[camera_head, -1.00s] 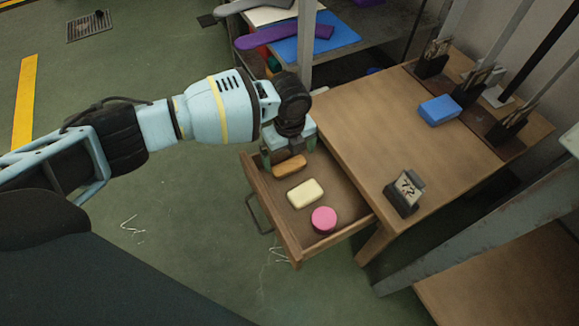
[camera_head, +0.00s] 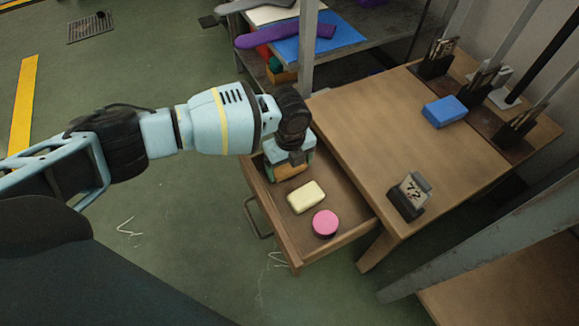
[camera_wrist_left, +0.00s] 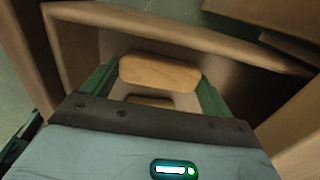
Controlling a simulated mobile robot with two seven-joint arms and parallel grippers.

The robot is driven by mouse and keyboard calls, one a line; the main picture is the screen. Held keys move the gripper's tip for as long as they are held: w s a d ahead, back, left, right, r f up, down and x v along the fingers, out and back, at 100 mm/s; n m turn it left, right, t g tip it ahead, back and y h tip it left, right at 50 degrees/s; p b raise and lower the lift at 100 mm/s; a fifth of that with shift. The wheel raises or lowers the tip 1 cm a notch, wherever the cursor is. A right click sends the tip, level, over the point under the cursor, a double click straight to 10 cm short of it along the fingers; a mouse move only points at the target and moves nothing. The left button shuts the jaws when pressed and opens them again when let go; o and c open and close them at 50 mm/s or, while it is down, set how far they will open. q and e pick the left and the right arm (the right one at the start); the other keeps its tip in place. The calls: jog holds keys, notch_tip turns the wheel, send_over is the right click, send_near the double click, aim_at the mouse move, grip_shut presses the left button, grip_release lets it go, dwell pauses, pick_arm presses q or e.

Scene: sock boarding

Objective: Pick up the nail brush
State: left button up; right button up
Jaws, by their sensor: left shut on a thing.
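The nail brush (camera_head: 292,172) has a wooden, orange-brown back and sits at the far end of the open drawer (camera_head: 330,248). My left gripper (camera_head: 288,166) is down in the drawer, shut on the brush and partly covering it in the head view. In the left wrist view the brush's wooden back (camera_wrist_left: 160,72) lies between the two green fingers of the left gripper (camera_wrist_left: 156,84). A second tan-brown patch below it is too unclear to name. I cannot tell whether the brush is clear of the drawer floor. My right gripper is not in view.
A cream soap-like block (camera_head: 306,197) and a pink round tin (camera_head: 325,223) lie in the drawer nearer the front. The wooden table (camera_head: 375,125) stands to the right with a blue block (camera_head: 444,111) and a number card holder (camera_head: 410,195). A metal post (camera_head: 308,45) rises behind the arm.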

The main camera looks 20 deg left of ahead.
aim_at(290, 168)
pick_arm(q)
notch_tip(290, 168, up, 10)
jog(key=p, duration=0.4)
jog(key=shift+p, duration=0.4)
